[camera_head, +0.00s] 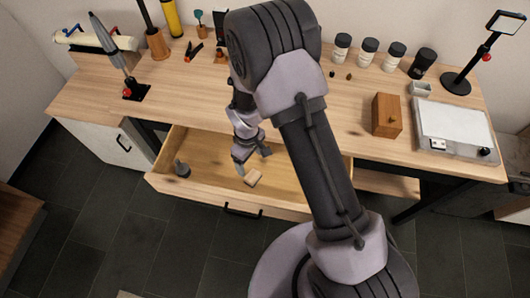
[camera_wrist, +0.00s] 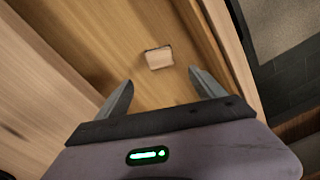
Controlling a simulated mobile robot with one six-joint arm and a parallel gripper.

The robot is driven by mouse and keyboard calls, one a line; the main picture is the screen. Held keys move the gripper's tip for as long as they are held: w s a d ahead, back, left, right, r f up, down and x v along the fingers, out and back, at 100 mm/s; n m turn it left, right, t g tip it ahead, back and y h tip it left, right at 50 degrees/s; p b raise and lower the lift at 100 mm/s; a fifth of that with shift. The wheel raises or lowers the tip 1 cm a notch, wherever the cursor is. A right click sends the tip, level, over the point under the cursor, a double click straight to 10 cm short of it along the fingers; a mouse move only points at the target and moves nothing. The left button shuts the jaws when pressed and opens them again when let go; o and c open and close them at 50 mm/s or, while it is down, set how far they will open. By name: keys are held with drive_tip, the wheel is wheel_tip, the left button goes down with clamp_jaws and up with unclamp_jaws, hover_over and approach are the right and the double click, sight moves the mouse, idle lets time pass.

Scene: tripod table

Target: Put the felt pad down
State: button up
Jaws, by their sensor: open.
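The felt pad appears as a small, pale tan block (camera_head: 253,177) lying on the floor of the open wooden drawer (camera_head: 205,190), near its front wall. In the wrist view the pad (camera_wrist: 158,58) lies flat beyond the fingertips, apart from both of them. My gripper (camera_head: 252,160) is over the drawer close to the pad. In the wrist view my gripper (camera_wrist: 160,88) has its two fingers spread wide with nothing between them.
A small dark grey object (camera_head: 182,169) stands in the drawer's left end. The workbench (camera_head: 180,95) above carries a microscope-like tool, several jars (camera_head: 367,52), a wooden box (camera_head: 386,115) and a white scale-like device (camera_head: 455,128). Bare drawer floor lies left of the pad.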

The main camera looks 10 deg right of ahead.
drive_tip(key=s+d+r+m+t+y, duration=0.1)
drive_tip(key=d+r+m, duration=0.2)
drive_tip(key=r, duration=0.9)
drive_tip(key=s+d+r+m+t, duration=0.1)
drive_tip(key=d+r+m+t, duration=0.15)
drive_tip(key=r, duration=0.95)
drive_tip(key=s+d+r+m+t+y, duration=0.1)
drive_tip(key=s+d+r+m+t, duration=0.1)
drive_tip(key=s+r+m, duration=0.6)
drive_tip(key=s+d+r, duration=0.1)
drive_tip(key=s+r, duration=0.4)
drive_tip(key=s, duration=0.2)
drive_tip(key=shift+s+d+r, duration=0.15)
drive_tip(key=shift+s+r, duration=0.1)
drive_tip(key=shift+s, duration=0.15)
